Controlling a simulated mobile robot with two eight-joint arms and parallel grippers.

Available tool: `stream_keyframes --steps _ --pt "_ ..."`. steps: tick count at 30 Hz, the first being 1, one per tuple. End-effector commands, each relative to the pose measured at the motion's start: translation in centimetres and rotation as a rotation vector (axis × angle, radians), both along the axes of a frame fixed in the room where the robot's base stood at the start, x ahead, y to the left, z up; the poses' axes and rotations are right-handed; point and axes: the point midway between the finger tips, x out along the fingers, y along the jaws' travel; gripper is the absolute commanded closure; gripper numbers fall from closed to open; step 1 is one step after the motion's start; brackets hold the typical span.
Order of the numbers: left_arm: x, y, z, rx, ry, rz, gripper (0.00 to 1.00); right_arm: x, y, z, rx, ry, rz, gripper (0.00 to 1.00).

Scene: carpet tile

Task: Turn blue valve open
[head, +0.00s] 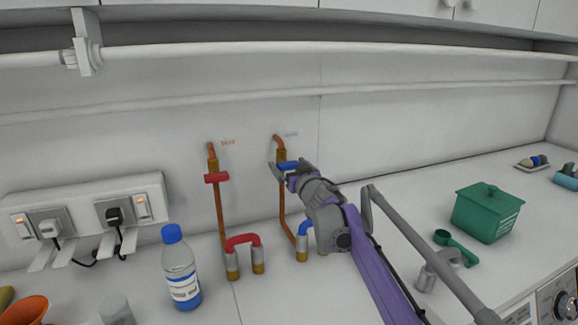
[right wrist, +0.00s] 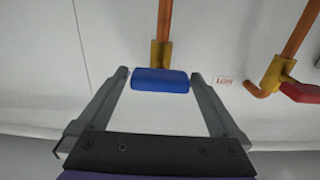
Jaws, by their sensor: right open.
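The blue valve handle (head: 288,166) sits on a brass body on the right-hand copper pipe (head: 283,205) at the back wall. It lies roughly level across the pipe. In the right wrist view the blue handle (right wrist: 160,80) is between the two fingertips, with a small gap at each end. My right gripper (head: 283,174) is open around the handle, and its fingers also show in the wrist view (right wrist: 159,76). My left gripper is not in view.
A red valve handle (head: 216,177) is on the pipe to the left. Red (head: 243,239) and blue (head: 304,228) pipe bends stand below. A blue-capped bottle (head: 181,270), a socket strip (head: 82,215), a green box (head: 487,211) and a green scoop (head: 456,247) are around.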

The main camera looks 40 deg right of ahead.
Motion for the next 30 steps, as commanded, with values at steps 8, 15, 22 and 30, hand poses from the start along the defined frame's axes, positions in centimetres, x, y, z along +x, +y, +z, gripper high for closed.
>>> stream_keyframes --steps 8,15,22,30 --pt "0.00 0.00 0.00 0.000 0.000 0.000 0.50 0.08 -0.04 0.00 0.000 0.000 0.000 0.04" --pt "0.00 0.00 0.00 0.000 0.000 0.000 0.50 0.06 -0.03 0.00 0.000 0.000 0.000 0.47" --pt "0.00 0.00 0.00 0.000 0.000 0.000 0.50 0.05 -0.03 0.00 0.000 0.000 0.000 0.76" --pt "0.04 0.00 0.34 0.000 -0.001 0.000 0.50 0.06 0.00 0.06 -0.048 0.015 0.000 0.76"
